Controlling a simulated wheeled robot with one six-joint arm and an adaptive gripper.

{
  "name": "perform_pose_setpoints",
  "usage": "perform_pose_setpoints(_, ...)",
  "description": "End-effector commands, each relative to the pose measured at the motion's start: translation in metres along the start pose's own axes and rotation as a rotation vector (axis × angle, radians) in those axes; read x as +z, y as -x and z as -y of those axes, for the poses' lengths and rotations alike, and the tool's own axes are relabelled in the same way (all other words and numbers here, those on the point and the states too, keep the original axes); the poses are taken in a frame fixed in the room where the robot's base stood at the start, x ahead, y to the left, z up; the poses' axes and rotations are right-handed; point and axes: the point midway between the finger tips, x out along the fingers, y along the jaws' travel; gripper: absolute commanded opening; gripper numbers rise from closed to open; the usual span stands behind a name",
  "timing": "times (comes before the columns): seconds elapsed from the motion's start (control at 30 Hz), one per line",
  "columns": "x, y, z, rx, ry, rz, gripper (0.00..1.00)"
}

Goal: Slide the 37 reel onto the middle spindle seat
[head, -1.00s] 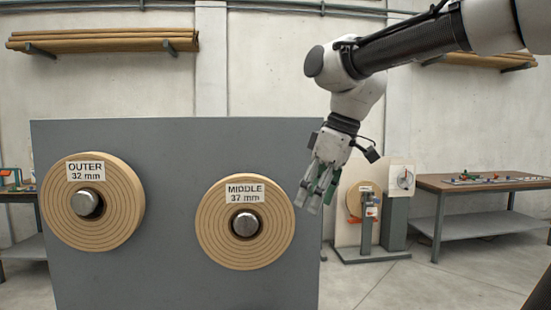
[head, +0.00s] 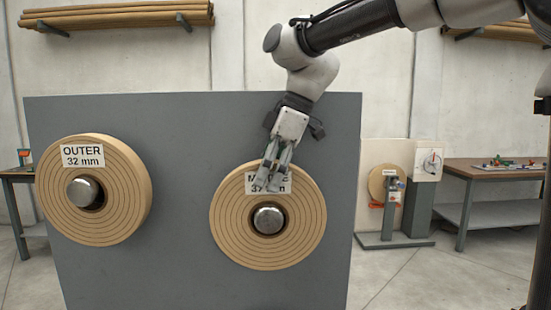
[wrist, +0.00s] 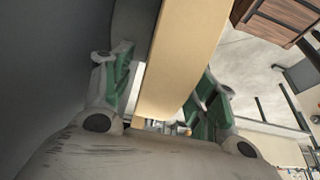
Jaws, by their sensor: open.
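The tan 37 mm reel (head: 237,235), labelled MIDDLE, hangs upright around the middle spindle (head: 268,220) on the grey panel. The spindle's metal end shows in its bore. I cannot tell how close its back is to the panel. My gripper (head: 269,180) points down in front of the reel's upper part and hides part of its label. In the wrist view my gripper (wrist: 162,95) is open, with green-padded fingers on either side of the reel's rim (wrist: 180,60). I cannot tell whether either finger touches it.
The OUTER 32 mm reel (head: 125,215) sits on its own spindle (head: 83,193) at the left. The grey panel (head: 190,120) stands behind both reels. A small stand with a reel (head: 380,180) and a workbench (head: 495,172) are at the right, with open floor before them.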

Motion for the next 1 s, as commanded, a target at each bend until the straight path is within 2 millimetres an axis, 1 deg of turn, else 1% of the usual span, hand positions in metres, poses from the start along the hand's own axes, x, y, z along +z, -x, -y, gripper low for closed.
perform_pose_setpoints(0.1, 0.0, -0.0044, 0.0001, 0.0, 0.0, 0.0, 0.58)
perform_pose_setpoints(0.3, 0.0001, -0.0046, 0.0, 0.001, -0.001, 0.0, 0.58)
perform_pose_setpoints(0.37, 0.0001, -0.0045, -0.0001, 0.001, -0.001, 0.0, 0.49)
perform_pose_setpoints(0.4, 0.0002, -0.0045, -0.0001, 0.001, -0.001, 0.0, 0.42)
perform_pose_setpoints(0.63, 0.0002, -0.0043, -0.0002, 0.001, -0.001, 0.0, 0.0)
perform_pose_setpoints(0.8, 0.0002, -0.0042, -0.0002, 0.001, -0.001, 0.0, 0.0)
perform_pose_setpoints(0.83, 0.0002, -0.0042, -0.0003, 0.001, -0.001, 0.0, 0.27)
perform_pose_setpoints(0.97, 0.0002, -0.0041, -0.0003, 0.002, -0.001, 0.0, 0.04)
perform_pose_setpoints(1.0, 0.0002, -0.0041, -0.0003, 0.002, -0.001, 0.0, 0.0)
